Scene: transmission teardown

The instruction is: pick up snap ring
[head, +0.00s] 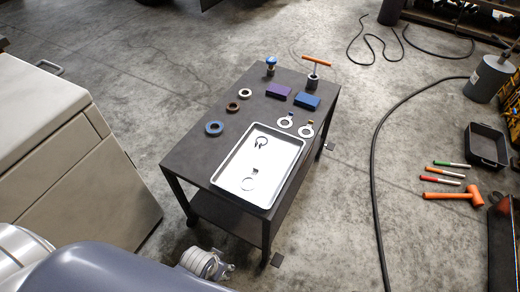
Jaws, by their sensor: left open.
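A shallow white tray (222,180) lies on the dark cart top. A dark open ring with a gap, which looks like a snap ring (261,141), lies in its far part. A thin pale ring (248,184) with a small dark piece at its top lies in the near part; I cannot tell its exact kind. My left gripper (222,270) is at the bottom of the head view, beside the cart's near leg and well away from the tray. It is open and seems empty. My right gripper is not in view.
On the cart (190,160) are a blue ring (214,128), brown rings (232,106), purple (278,91) and blue (307,101) blocks, two tagged washers (286,122), a blue-topped tool (271,66) and an orange-handled tool (316,62). A beige cabinet (85,170) stands left; a hose (374,170) lies right.

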